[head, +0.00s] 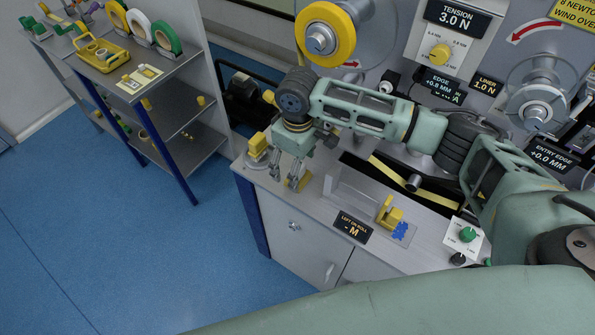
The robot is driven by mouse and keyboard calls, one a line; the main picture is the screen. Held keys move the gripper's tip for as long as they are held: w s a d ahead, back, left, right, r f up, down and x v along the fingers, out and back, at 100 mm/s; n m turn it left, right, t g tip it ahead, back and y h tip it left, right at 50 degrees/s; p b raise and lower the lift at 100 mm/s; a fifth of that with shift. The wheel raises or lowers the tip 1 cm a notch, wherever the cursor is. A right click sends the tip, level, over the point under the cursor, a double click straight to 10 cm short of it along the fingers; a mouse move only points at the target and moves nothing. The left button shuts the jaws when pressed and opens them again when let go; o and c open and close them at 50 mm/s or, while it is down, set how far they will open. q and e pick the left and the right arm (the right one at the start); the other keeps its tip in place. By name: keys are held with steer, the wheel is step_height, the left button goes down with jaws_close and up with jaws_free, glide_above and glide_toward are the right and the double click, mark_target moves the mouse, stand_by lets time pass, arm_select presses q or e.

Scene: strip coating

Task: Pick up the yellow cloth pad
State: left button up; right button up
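My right arm reaches in from the right, and its gripper (284,178) points down at the left end of the grey bench. Its two fingers look apart, with a gap between them. A small yellow piece (302,183), which may be the cloth pad, is at the right finger; I cannot tell whether they touch. Another yellow piece (258,143) sits on a grey base just left of the gripper. A yellow block (390,213) stands on a small plate further right, beside a blue patch. My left gripper is not in view.
The grey bench (330,206) carries a black label (352,227) and a green knob (467,235). A yellow strip (400,180) runs behind, under the machine panel with its yellow roll (325,35). A shelf rack (150,85) with tape rolls stands left, with open blue floor before it.

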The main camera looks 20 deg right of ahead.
step_height(320, 180, down, 3)
steer(key=shift+w+r, duration=0.1)
steer(key=shift+r, duration=0.05)
steer(key=shift+f, duration=0.45)
steer(key=shift+c, duration=0.2)
steer(key=c, duration=1.2)
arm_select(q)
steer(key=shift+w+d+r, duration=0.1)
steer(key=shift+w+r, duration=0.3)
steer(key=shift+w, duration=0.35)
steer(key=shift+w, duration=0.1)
